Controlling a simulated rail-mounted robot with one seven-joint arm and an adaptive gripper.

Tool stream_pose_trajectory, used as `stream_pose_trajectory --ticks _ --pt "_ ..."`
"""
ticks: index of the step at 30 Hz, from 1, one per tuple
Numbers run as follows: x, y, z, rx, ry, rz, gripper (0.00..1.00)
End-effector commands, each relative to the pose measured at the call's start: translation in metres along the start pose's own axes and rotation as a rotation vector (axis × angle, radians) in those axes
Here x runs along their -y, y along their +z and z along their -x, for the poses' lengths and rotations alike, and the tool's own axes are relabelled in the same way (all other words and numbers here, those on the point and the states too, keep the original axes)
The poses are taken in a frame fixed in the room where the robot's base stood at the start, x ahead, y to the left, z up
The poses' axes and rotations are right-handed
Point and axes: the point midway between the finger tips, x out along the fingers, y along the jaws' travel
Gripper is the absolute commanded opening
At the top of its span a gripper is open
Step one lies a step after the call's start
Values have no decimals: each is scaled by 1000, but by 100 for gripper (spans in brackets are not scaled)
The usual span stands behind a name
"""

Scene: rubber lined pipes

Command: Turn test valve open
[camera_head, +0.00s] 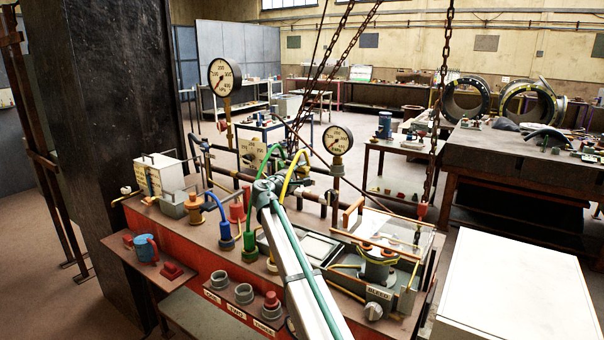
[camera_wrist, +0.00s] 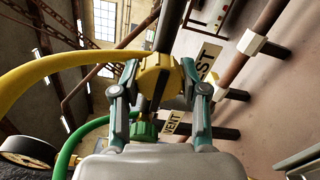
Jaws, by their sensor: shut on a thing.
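In the wrist view a yellow valve part (camera_wrist: 158,82) sits on a dark pipe, beside a tag reading TEST (camera_wrist: 207,62). The two fingers of my gripper (camera_wrist: 158,80) are closed on it, one on each side. A yellow hose (camera_wrist: 60,75) runs up to it from the left. A green fitting (camera_wrist: 144,130) lies below it, near a tag reading VENT (camera_wrist: 175,122). In the head view my gripper (camera_head: 277,183) is at the pipework above the red bench, near the yellow hose (camera_head: 293,172). My arm hides much of the contact there, and the valve's turn angle is unclear.
Two dial gauges (camera_head: 224,77) (camera_head: 338,140) stand on the pipework. A green hose (camera_head: 251,195) and a blue fitting (camera_head: 226,236) are close to my arm. Chains (camera_head: 442,90) hang at the right. A BLEED knob (camera_head: 374,310) sits on the bench front.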

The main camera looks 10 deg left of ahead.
Motion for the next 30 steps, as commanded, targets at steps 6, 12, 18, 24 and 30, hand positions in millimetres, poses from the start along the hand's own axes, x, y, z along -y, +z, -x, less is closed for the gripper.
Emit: stream_pose_trajectory --ticks 6,12,18,24,30 --pt "0 0 0 0 1 1 69" --pt "0 0 0 0 0 0 69" --pt "0 0 7 -1 0 0 69" --pt "1 1 37 -2 1 0 69" --pt "1 1 76 -2 1 0 69"
